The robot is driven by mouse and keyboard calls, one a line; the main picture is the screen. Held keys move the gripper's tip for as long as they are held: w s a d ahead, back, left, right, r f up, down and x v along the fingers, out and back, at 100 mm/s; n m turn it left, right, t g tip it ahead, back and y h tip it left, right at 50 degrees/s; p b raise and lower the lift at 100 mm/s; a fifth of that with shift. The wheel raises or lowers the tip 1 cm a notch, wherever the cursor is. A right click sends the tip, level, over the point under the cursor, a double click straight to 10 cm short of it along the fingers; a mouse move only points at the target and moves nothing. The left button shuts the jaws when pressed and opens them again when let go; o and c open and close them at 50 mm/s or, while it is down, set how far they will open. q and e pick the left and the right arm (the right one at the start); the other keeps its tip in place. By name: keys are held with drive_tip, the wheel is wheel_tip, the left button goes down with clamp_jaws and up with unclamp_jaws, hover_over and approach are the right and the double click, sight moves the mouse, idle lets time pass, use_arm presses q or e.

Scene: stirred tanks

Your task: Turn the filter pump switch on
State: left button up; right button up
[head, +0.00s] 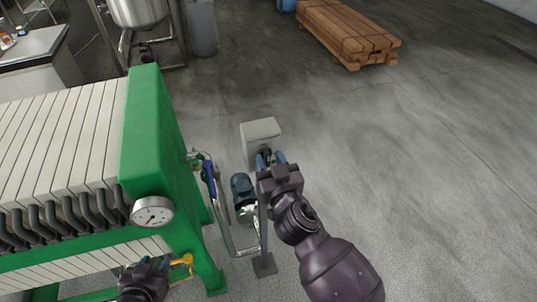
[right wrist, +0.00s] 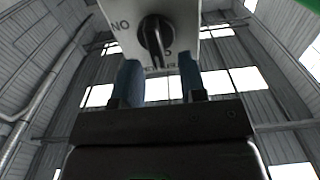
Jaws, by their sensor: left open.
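The pump switch is a pale grey box (head: 261,131) on a thin post beside the green filter press. Its black rotary knob (right wrist: 154,38) shows in the right wrist view on the box face, with partly hidden lettering around it, "NO" at upper left. My right gripper (head: 271,157) is at the near side of the box. My left gripper (head: 147,266) is open low at the press, close to a yellow handle (head: 182,262).
The green filter press (head: 150,130) with its pressure gauge (head: 152,212) fills the left side. A blue pump motor (head: 242,189) and pipes with a blue-handled valve (head: 208,178) stand left of the post. Wooden planks (head: 345,30) lie far back. The floor to the right is clear.

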drive_tip(key=shift+w+a, duration=0.2)
drive_tip(key=shift+w, duration=0.5)
clamp_jaws()
